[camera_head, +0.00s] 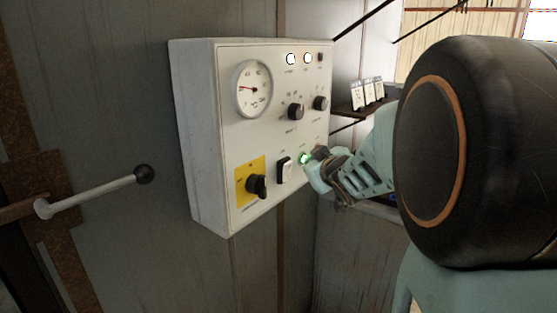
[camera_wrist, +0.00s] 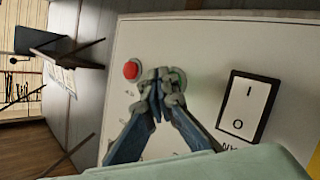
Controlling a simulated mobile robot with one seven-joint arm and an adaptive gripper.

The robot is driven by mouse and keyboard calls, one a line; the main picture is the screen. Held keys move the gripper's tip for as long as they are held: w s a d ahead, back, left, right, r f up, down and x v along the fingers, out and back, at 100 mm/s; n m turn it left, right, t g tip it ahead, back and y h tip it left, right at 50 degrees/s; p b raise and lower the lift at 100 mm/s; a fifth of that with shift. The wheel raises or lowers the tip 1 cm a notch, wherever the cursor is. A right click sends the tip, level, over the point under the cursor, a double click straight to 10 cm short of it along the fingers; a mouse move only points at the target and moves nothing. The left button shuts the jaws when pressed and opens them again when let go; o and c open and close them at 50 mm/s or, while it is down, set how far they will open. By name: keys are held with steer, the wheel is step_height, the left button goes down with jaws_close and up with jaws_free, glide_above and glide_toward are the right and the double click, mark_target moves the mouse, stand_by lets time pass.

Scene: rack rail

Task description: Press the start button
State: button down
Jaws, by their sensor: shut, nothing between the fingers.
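The green button (camera_head: 304,158), likely the start button, glows on the lower right of the white control box (camera_head: 226,70). In the wrist view the green button (camera_wrist: 180,74) is a green round shape partly hidden behind my fingertips. My gripper (camera_head: 319,156) is shut and empty, its tips right at the green button. In the wrist view my gripper (camera_wrist: 160,79) has its tips together over the button's edge. I cannot tell whether they touch it or whether it is pushed in.
A red button (camera_wrist: 131,69) sits close beside my fingertips. A white rocker switch (camera_head: 285,170) is on the other side, then a black rotary switch (camera_head: 257,186) on a yellow plate. Knobs and a gauge (camera_head: 252,88) are above. A lever (camera_head: 95,192) sticks out at left.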

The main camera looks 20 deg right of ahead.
steer(key=shift+s+d+p, duration=0.4)
steer(key=shift+s+d, duration=0.05)
steer(key=shift+s, duration=0.25)
steer(key=shift+d, duration=0.1)
steer(key=shift+s+d+p, duration=0.55)
steer(key=shift+s+d, duration=0.2)
steer(key=shift+s, duration=0.25)
steer(key=shift+s+d+p, duration=0.55)
steer(key=shift+s+d, duration=0.15)
steer(key=shift+s, duration=0.25)
